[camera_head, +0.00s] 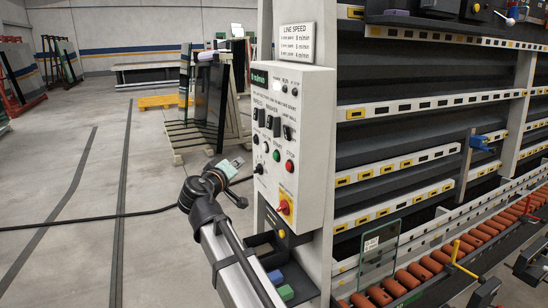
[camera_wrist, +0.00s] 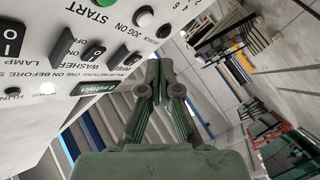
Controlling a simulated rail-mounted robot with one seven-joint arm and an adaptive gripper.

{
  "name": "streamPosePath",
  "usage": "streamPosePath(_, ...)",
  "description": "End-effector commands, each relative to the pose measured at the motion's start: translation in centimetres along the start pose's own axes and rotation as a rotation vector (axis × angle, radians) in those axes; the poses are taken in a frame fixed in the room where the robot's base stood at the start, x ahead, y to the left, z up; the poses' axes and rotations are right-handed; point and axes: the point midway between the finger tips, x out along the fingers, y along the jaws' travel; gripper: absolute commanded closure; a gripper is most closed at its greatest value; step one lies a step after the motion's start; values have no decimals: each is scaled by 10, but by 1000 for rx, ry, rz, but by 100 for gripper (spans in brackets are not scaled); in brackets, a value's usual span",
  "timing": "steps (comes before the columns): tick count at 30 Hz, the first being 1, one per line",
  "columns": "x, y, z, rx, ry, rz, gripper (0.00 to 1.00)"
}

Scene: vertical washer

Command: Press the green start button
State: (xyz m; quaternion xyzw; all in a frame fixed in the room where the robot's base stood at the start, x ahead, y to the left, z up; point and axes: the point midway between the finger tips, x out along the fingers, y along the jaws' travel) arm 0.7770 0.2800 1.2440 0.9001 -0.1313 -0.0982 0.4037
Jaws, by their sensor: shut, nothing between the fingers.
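The green start button (camera_head: 276,155) is on the white control panel (camera_head: 318,130), left of and slightly above a red button (camera_head: 290,165). In the wrist view the green button (camera_wrist: 104,2) is cut by the top edge, above the word START. My gripper (camera_head: 239,162) is just left of the panel in the head view, at about the button's height. In the wrist view my gripper (camera_wrist: 159,66) is shut and empty, its fingertips together beside the lower-right edge of the panel. Contact with the panel cannot be told. Nothing covers the green button in the head view.
The panel also bears black switches (camera_head: 269,122) and a red knob on a yellow plate (camera_head: 284,207). A line speed sign (camera_head: 297,43) is above it. Washer rollers (camera_head: 408,280) run at the right. A glass rack (camera_head: 210,100) stands behind; the floor at left is open.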

Motion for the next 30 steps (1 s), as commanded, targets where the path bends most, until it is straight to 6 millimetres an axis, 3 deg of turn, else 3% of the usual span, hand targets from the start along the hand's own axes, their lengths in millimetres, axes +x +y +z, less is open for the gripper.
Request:
streamPosePath(18, 48, 34, 35, 1, -1, 0, 100)
streamPosePath(30, 59, 43, 43, 0, 0, 0, 100)
